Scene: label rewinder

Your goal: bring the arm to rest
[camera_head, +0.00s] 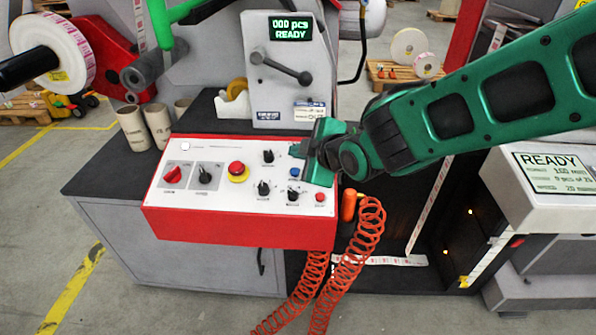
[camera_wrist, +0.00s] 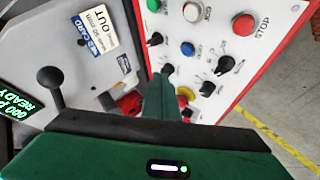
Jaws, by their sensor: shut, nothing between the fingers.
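My green arm (camera_head: 490,105) reaches in from the right in the head view. My gripper (camera_head: 313,170) is over the right part of the white control panel (camera_head: 218,204) with the red frame, and hides some of its controls. In the wrist view my gripper (camera_wrist: 160,90) is shut and empty, its fingers together in front of the panel (camera_wrist: 228,48). I cannot tell whether the fingertips touch the panel.
A machine with a READY display (camera_head: 291,28) and a lever (camera_head: 281,68) stands behind the panel. An orange coiled cable (camera_head: 366,250) hangs at the panel's right. A second READY screen (camera_head: 556,172) is at right. Cardboard cores (camera_head: 133,128) stand at left.

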